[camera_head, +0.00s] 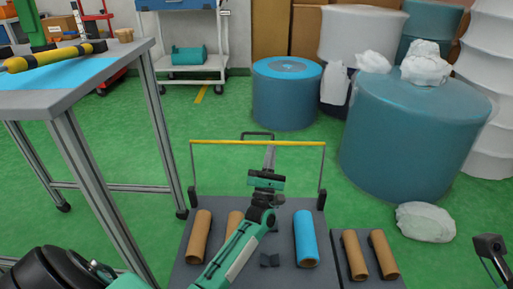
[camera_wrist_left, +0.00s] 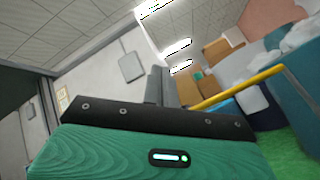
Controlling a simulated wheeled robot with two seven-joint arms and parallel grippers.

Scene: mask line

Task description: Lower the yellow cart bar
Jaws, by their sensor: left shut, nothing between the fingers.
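My left gripper (camera_head: 269,152) reaches forward over the cart from below. Its fingers are shut and empty, and their tips overlap the middle of the bar in the head view. I cannot tell if they touch it.
Brown cardboard tubes (camera_head: 199,236) and a blue roll (camera_head: 306,238) lie on the cart. A grey table (camera_head: 80,95) stands at the left, and a large teal roll (camera_head: 410,135) at the right. Green floor is free beyond the bar.

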